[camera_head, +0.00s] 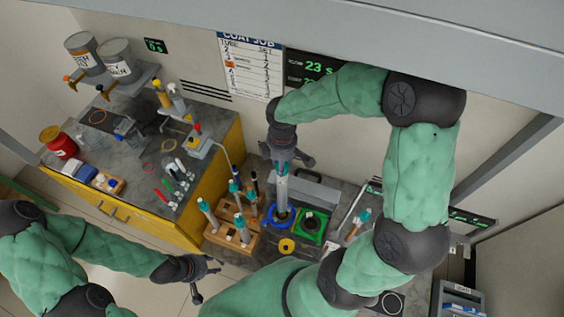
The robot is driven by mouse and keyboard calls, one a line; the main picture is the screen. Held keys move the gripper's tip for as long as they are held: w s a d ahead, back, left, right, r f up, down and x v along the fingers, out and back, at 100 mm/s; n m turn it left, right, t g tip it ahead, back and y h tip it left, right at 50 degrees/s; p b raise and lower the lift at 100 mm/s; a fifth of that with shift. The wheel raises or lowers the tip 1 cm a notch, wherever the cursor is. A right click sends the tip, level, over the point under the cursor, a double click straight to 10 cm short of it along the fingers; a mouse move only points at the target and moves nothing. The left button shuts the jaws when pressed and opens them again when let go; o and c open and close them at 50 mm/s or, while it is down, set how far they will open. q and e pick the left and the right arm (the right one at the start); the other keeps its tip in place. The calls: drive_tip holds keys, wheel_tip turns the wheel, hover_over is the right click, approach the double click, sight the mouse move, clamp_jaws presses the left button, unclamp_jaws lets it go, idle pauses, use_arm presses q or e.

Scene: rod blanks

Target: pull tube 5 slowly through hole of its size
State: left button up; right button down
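A pale tube (282,190) with a teal upper end stands upright below my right gripper (282,163). Its lower end is at a blue ring (273,222); how deep it sits in the ring's hole I cannot tell. My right gripper comes down from above and appears closed around the tube's teal end. The tube's number is too small to read. My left gripper (211,281) is at the lower left, fingers spread, empty, away from the tubes. More teal-topped tubes stand in a wooden rack (222,235) left of the ring.
A green square holder (313,237) with a dark round centre is right of the blue ring, and a yellow ring (287,246) lies in front. A yellow-sided bench (219,165) with bottles and a red jar (59,142) is left. A job chart (252,68) hangs behind.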

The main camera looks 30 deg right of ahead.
drive_tip(key=shift+f, duration=0.2)
drive_tip(key=shift+f+b, duration=0.3)
drive_tip(key=shift+b, duration=0.1)
drive_tip(key=shift+f+b, duration=1.35)
drive_tip(key=shift+f, duration=0.45)
idle(0.9)
drive_tip(key=shift+f+b, duration=1.55)
drive_tip(key=shift+f, duration=0.4)
drive_tip(key=shift+f+b, duration=3.1)
drive_tip(key=shift+f, duration=0.95)
